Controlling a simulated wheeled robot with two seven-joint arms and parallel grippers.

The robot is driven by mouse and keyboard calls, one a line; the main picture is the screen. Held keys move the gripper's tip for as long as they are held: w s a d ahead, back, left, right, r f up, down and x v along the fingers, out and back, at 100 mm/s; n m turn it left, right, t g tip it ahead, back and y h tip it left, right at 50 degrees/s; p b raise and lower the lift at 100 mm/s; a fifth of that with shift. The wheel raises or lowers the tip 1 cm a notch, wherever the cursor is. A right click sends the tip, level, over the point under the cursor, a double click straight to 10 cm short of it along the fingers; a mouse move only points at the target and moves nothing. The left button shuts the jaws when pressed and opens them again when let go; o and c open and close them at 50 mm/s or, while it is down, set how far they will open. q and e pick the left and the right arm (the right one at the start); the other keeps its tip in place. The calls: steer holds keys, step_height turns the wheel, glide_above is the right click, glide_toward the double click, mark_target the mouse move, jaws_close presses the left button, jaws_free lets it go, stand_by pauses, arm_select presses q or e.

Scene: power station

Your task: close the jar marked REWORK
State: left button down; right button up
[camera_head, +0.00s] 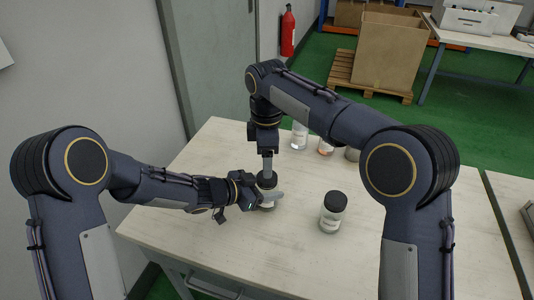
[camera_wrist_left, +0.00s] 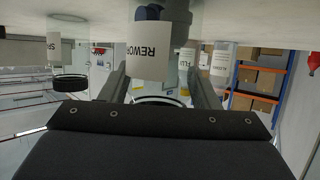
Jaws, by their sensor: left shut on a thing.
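The jar marked REWORK (camera_head: 266,205) stands on the table, mostly covered by my grippers. Its label shows in the left wrist view (camera_wrist_left: 148,52), which is upside down, with something blue inside the jar. My left gripper (camera_head: 272,196) is shut around the jar's body from the left; its fingers flank the jar in the wrist view. A dark lid (camera_head: 266,181) shows at the jar's top. My right gripper (camera_head: 267,172) points straight down at the lid from above. Whether its fingers grip the lid, and whether the lid is seated, I cannot tell.
A dark-lidded jar (camera_head: 332,212) stands right of the REWORK jar. Several other jars, one clear and white (camera_head: 299,138), stand at the table's back, partly behind my right arm. The table's (camera_head: 225,255) front is clear. A cardboard box (camera_head: 388,52) sits on a pallet beyond.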

step_height(320, 180, up, 2)
steer(key=n, duration=0.5)
steer(key=shift+r, duration=0.2)
steer(key=shift+f, duration=4.05)
steer(key=c, duration=1)
steer(key=m, duration=0.6)
steer(key=shift+m, duration=0.3)
